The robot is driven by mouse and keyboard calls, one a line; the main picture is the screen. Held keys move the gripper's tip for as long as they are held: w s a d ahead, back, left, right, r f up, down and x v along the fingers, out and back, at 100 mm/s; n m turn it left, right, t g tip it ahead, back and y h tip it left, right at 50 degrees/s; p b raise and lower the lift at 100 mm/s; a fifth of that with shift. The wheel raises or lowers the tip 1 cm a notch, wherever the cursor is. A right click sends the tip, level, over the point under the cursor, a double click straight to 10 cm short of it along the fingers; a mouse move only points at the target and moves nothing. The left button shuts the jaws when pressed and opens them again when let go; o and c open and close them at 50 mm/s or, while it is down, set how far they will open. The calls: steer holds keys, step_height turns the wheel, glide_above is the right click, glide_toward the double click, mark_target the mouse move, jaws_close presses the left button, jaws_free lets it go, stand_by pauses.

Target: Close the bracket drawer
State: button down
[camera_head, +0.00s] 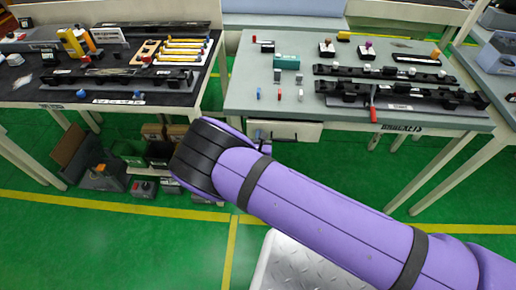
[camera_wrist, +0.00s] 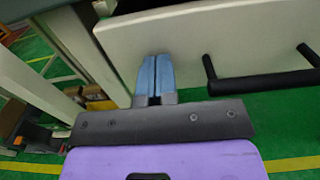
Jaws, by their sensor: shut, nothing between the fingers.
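The drawer front is a pale panel (camera_head: 312,131) under the front left part of the right-hand workbench, with a black bar handle (camera_head: 284,138). In the wrist view the panel (camera_wrist: 235,40) fills the upper right, and its handle (camera_wrist: 262,82) lies to the right of my gripper (camera_wrist: 154,60). The blue fingers are together and empty, pointing at the left part of the panel. I cannot tell whether the tips touch it. How far the drawer stands out is unclear. A "BRACKETS" label (camera_head: 402,127) shows on the bench edge. In the head view my purple arm mostly hides the gripper.
The right-hand bench top (camera_head: 250,75) carries black rails, small clips and a red-handled tool (camera_head: 373,104). A dark-topped bench (camera_head: 30,90) stands at left, with bins (camera_head: 130,152) on the floor beneath. A bench leg (camera_wrist: 85,50) is left of the fingers.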

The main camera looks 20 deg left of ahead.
steer(key=shift+x, duration=1.25)
steer(key=shift+w+r, duration=0.15)
steer(key=shift+r, duration=0.1)
